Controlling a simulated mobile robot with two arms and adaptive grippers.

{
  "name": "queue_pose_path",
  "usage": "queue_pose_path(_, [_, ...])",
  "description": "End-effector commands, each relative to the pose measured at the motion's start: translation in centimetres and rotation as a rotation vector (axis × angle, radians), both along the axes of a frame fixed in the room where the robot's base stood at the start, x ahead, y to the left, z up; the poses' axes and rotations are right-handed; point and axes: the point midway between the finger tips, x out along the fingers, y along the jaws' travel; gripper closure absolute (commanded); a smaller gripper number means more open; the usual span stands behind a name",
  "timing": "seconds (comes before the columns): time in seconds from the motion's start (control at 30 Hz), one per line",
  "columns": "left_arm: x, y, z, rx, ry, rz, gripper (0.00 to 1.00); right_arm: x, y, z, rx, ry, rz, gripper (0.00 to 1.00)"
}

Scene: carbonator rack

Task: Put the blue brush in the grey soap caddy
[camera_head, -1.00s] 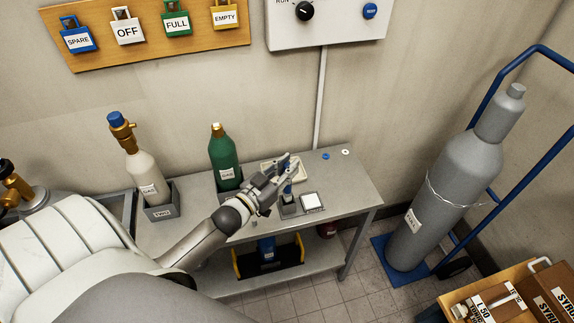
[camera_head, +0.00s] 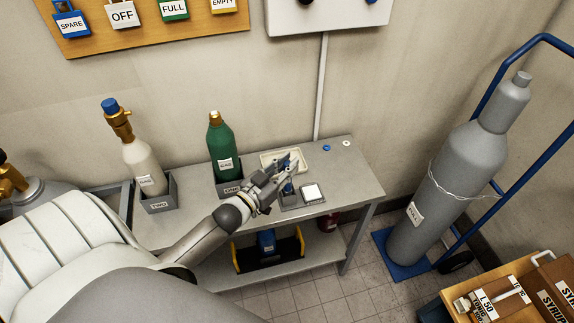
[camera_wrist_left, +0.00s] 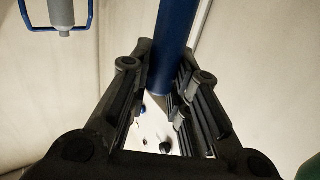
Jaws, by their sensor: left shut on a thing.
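My left gripper (camera_head: 287,166) is over the right part of the metal table and shut on the blue brush (camera_head: 288,187). In the left wrist view the brush shows as a blue cylinder (camera_wrist_left: 174,45) between the fingers (camera_wrist_left: 163,90). The grey soap caddy (camera_head: 289,206) is on the table at the gripper, with a white square block (camera_head: 312,192) at its right side. The brush's lower end is at the caddy's left part; I cannot tell whether it is inside. My right gripper is not in view.
A cream tray (camera_head: 296,153) lies behind the gripper. A green bottle (camera_head: 222,148) and a cream bottle (camera_head: 142,165) stand in grey holders to the left. A blue cap (camera_head: 327,148) and a white ring (camera_head: 346,143) lie at the back right. The table's right end is clear.

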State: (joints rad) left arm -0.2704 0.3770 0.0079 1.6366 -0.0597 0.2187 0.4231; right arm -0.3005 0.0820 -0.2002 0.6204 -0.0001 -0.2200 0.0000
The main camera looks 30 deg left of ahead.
Motion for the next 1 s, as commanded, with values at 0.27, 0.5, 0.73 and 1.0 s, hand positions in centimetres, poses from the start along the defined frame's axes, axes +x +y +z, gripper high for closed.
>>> queue_pose_path(0.27, [0.0, 0.0, -0.4, 0.000, -0.001, 0.000, 1.00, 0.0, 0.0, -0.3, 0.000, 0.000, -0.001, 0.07])
queue_pose_path(0.5, [0.0, 0.0, -0.9, 0.000, -0.001, 0.000, 1.00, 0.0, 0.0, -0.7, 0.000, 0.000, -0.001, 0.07])
queue_pose_path(0.73, [0.0, 0.0, -1.2, 0.000, -0.001, 0.000, 1.00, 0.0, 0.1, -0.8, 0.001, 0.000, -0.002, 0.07])
queue_pose_path(1.0, [0.0, 0.0, -1.2, 0.000, 0.000, 0.000, 0.57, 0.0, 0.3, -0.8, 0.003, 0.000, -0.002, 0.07])
